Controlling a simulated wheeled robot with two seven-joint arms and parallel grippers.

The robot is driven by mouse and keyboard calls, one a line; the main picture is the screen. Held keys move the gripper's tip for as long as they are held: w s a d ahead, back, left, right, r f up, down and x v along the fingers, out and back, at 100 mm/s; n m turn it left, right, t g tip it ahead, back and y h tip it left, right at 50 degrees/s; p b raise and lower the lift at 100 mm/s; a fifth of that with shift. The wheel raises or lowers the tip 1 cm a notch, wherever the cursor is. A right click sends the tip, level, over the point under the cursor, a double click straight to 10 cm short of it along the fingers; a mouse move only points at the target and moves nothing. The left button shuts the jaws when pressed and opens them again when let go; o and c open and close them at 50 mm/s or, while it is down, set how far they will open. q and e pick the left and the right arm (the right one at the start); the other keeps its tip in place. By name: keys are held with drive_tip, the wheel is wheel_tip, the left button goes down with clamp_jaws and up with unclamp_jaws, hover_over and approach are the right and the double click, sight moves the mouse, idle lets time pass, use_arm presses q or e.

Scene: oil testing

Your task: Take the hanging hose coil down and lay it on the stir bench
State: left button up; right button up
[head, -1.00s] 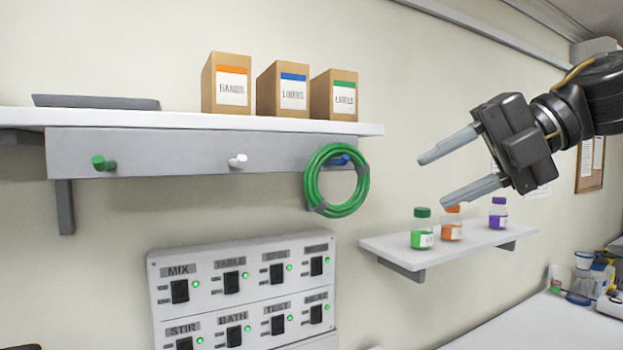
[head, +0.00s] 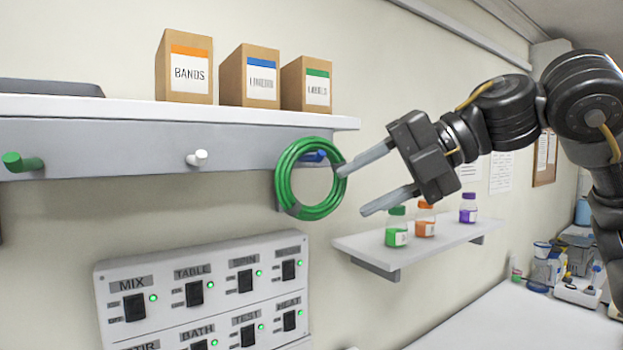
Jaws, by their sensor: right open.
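The green hose coil (head: 291,205) hangs on the blue peg (head: 314,156) at the right end of the grey rail under the shelf. My right gripper (head: 355,190) is open, with its fingers pointing left at the coil. The upper fingertip appears at the coil's right edge and the lower one is below and right of it. I cannot tell whether they touch. Nothing is between the fingers. My left gripper is not in view. The stir bench cannot be made out for certain; a white worktop (head: 510,325) shows at the lower right.
A green peg (head: 22,162) and a white peg (head: 197,158) on the rail are bare. Three labelled boxes stand on the shelf (head: 130,107). A small shelf (head: 365,247) with three bottles lies below my right gripper. A switch panel (head: 215,275) is on the wall below.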

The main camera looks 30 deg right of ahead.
sight(334, 203)
drive_tip(key=p+x, duration=0.2)
drive_tip(key=x, duration=0.3)
drive_tip(key=shift+w+d, duration=0.15)
drive_tip(key=shift+w, duration=0.1)
drive_tip(key=shift+s, duration=0.2)
drive_tip(key=shift+c, duration=0.6)
clamp_jaws()
